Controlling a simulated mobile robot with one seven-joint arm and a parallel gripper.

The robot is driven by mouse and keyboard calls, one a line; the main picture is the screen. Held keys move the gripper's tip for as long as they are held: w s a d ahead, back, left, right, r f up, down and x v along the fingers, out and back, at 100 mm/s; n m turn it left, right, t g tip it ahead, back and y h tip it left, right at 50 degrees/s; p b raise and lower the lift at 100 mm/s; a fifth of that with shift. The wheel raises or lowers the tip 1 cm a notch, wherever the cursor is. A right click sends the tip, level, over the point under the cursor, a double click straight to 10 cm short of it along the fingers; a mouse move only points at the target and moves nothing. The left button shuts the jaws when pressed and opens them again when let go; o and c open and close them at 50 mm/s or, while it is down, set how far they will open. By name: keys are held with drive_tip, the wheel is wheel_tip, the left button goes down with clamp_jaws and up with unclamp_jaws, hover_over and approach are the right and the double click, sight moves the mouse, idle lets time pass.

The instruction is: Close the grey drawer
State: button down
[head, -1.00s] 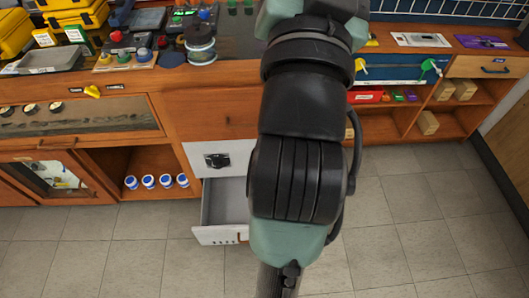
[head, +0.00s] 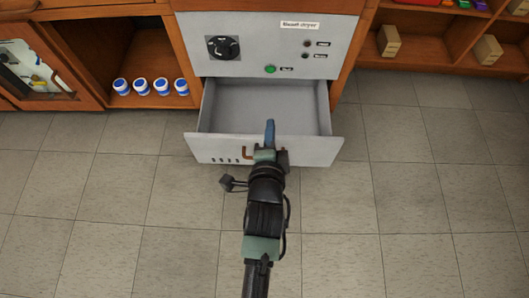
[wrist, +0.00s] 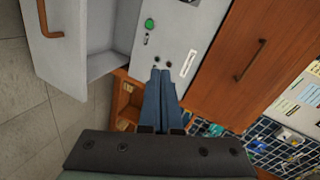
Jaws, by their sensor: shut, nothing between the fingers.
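The grey drawer (head: 310,152) is pulled out of the cabinet and looks empty inside. Its front carries a brown handle (head: 248,153) and a row of dark slots. In the wrist view the drawer front (wrist: 75,28) is at the upper left, with the handle (wrist: 44,20) on it. My gripper (head: 270,124) has blue fingers, shut with nothing between them. In the head view it overlaps the middle of the drawer front's top edge; I cannot tell whether it touches. In the wrist view the fingers (wrist: 160,74) are right of the drawer, pointing toward the panel.
A grey panel (head: 265,38) with a black knob (head: 223,47) and a green button (head: 270,69) sits above the drawer. Several blue-and-white jars (head: 141,87) stand on the left shelf. Wooden blocks (head: 389,41) are on the right shelf. The tiled floor (head: 400,190) in front is clear.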

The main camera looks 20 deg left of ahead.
drive_tip(key=s+f+m+g+b, duration=0.1)
drive_tip(key=s+f+b, duration=0.15)
drive_tip(key=f, duration=0.55)
drive_tip(key=s+f+m+g+b, duration=0.15)
drive_tip(key=s+f, duration=0.25)
drive_tip(key=f, duration=0.4)
drive_tip(key=shift+t, duration=0.25)
drive_tip(key=b+x, duration=0.3)
drive_tip(key=x, duration=0.1)
drive_tip(key=b+x, duration=0.3)
drive_tip(key=x, duration=0.1)
drive_tip(key=r+b+x, duration=0.1)
drive_tip(key=b+x, duration=0.2)
drive_tip(key=x, duration=0.2)
drive_tip(key=shift+w+d+b, duration=0.1)
drive_tip(key=shift+w+b, duration=0.25)
drive_tip(key=shift+w+r, duration=0.15)
drive_tip(key=shift+w, duration=0.25)
